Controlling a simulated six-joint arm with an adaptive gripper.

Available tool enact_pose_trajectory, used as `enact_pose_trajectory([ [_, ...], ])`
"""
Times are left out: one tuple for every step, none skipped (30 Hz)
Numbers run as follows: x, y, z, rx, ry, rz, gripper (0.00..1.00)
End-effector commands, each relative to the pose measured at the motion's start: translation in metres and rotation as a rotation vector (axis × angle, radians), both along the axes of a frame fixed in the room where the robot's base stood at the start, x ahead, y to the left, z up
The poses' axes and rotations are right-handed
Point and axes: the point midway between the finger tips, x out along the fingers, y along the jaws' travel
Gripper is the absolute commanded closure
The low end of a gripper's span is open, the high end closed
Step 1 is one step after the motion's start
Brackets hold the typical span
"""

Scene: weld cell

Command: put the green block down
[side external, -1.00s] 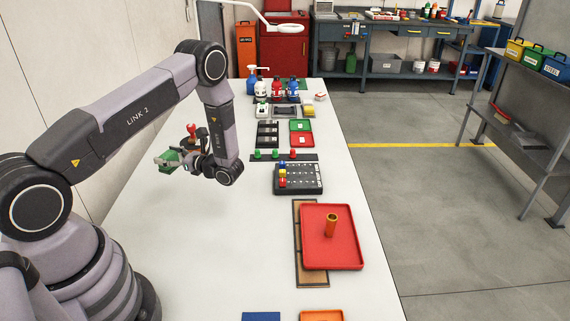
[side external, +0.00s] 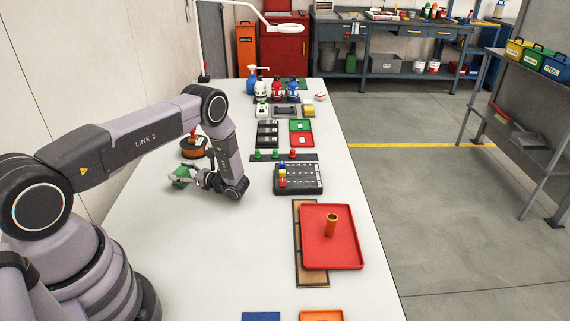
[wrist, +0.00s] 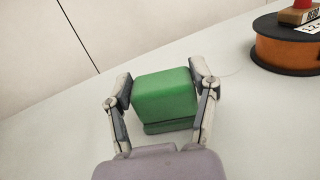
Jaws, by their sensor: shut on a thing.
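The green block (wrist: 165,96) is between the two fingers of my gripper (wrist: 162,98) in the wrist view, and the gripper is shut on it. In the side external view the green block (side external: 180,175) shows at the end of my gripper (side external: 183,179), low over the left part of the white table (side external: 240,245). In the wrist view a darker green band shows along the block's lower edge; I cannot tell whether the block touches the table.
An orange spool (side external: 194,148) stands close behind the block; it also shows in the wrist view (wrist: 287,52). A black pegged board (side external: 298,180) and a red tray (side external: 331,252) with an upright tube (side external: 331,225) lie to the right.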

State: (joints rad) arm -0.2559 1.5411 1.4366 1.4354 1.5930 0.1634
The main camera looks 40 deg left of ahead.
Motion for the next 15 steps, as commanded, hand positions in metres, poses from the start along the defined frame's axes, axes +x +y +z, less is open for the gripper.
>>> enact_pose_trajectory([
  [-0.0001,0.0000,-0.0016,0.000,0.000,0.000,0.77],
  [-0.0001,0.0000,-0.0025,0.000,0.000,0.000,0.77],
  [0.0001,-0.0001,-0.0027,0.000,0.000,0.000,0.39],
  [0.0001,-0.0001,-0.0025,0.000,0.000,0.000,0.35],
  [0.0001,-0.0001,-0.0024,0.000,0.000,0.000,0.31],
  [0.0000,0.0000,-0.0024,0.000,0.000,0.000,0.26],
  [0.0000,0.0000,-0.0024,0.000,0.000,0.000,0.22],
  [0.0000,0.0000,-0.0024,0.000,0.000,0.000,0.18],
  [0.0000,0.0000,-0.0024,0.000,0.000,0.000,0.15],
  [0.0000,0.0000,-0.0024,0.000,0.000,0.000,0.15],
  [0.0000,0.0000,-0.0024,0.000,0.000,0.000,0.15],
  [-0.0001,0.0000,-0.0024,0.000,0.000,0.000,0.15],
  [-0.0001,0.0000,-0.0024,0.000,0.000,0.000,0.15],
  [-0.0001,0.0000,-0.0023,0.000,0.000,0.000,0.15],
  [-0.0001,0.0000,-0.0023,0.000,0.000,0.000,0.15],
])
